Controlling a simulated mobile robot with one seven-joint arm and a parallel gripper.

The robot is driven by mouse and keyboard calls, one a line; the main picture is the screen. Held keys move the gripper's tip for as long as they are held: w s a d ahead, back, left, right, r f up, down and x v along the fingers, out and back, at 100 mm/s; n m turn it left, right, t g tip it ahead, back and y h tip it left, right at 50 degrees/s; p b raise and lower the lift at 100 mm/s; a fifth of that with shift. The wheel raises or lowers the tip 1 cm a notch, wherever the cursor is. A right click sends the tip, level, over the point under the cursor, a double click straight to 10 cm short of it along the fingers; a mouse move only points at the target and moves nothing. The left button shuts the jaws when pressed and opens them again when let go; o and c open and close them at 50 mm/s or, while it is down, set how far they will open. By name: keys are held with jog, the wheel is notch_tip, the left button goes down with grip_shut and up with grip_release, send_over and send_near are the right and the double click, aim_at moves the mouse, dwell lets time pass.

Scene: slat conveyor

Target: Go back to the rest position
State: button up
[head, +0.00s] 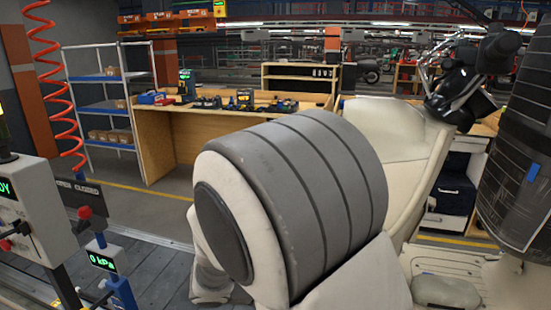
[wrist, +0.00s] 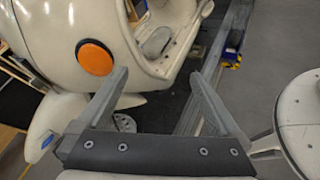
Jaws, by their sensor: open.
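My gripper (wrist: 158,73) shows in the wrist view, its two grey fingers apart with nothing between them. It is not visible in the head view. Beyond the fingers is a cream scooter (wrist: 50,40) with a round orange lamp (wrist: 95,57) on its side. The fingers overlap part of the scooter in the picture; I cannot tell the exact gap. In the head view the scooter's cream front shield (head: 385,125) and black handlebar (head: 465,85) stand at the right. A large grey banded cylinder in the foreground hides much of the scooter.
A control box (head: 25,215) and a 0 kPa gauge (head: 103,262) stand at the left, near a red coiled hose (head: 50,75). A wooden bench (head: 170,150) with tools and a shelf rack (head: 105,110) stand behind. A dark wrapped piece (head: 520,150) fills the right edge.

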jog(key=s+d+r+m+g+y, duration=0.35)
jog(key=s+d+m+y, duration=0.2)
jog(key=s+m, duration=0.25)
jog(key=s+a+r+m+t+y, duration=0.2)
jog(key=s+r+m+t+y, duration=0.3)
jog(key=m, duration=0.4)
jog(key=shift+s+r+y, duration=0.6)
jog(key=shift+r+y, duration=0.35)
jog(key=shift+y, duration=0.2)
